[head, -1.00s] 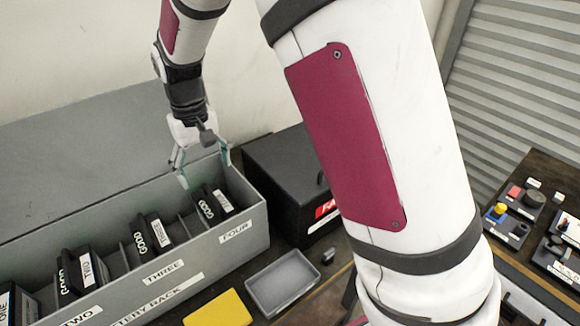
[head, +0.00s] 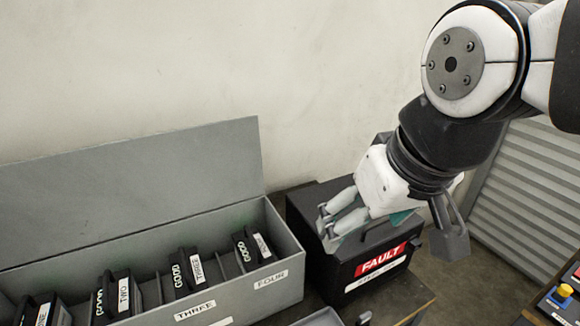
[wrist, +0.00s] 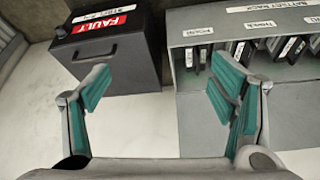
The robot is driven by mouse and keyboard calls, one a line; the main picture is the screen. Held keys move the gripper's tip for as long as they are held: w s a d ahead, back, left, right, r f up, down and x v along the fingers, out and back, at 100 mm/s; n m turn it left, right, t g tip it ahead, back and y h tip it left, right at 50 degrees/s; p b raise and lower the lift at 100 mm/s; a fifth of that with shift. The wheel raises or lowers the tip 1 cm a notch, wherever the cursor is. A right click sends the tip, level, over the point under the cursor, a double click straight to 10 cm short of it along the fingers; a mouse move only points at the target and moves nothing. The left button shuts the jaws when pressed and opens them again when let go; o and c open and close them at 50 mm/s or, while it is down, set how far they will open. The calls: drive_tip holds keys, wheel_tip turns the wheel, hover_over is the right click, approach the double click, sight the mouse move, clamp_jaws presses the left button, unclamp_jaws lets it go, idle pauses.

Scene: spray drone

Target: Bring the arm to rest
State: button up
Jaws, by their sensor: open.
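My gripper (head: 332,222) is raised in front of the black fault box in the head view, with its fingers pointing left. In the wrist view my gripper (wrist: 162,90) has its two teal-padded fingers spread wide, with nothing between them. My arm comes in from the upper right of the head view, bent at a large white joint. The fingers appear apart from the box and from the battery rack.
The grey battery rack (head: 262,290) stands open at left, with several black batteries (head: 185,271) in its slots. The black box (head: 310,225) with a red FAULT label (head: 380,262) stands right of it. It also shows in the wrist view (wrist: 135,55). A shuttered panel (head: 535,190) is at right.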

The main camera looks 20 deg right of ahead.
drive_tip(key=shift+s+d+f, duration=0.1)
drive_tip(key=shift+s+d, duration=0.05)
drive_tip(key=shift+s, duration=0.4)
drive_tip(key=shift+s+d+f, duration=0.1)
drive_tip(key=shift+s, duration=0.4)
idle(0.5)
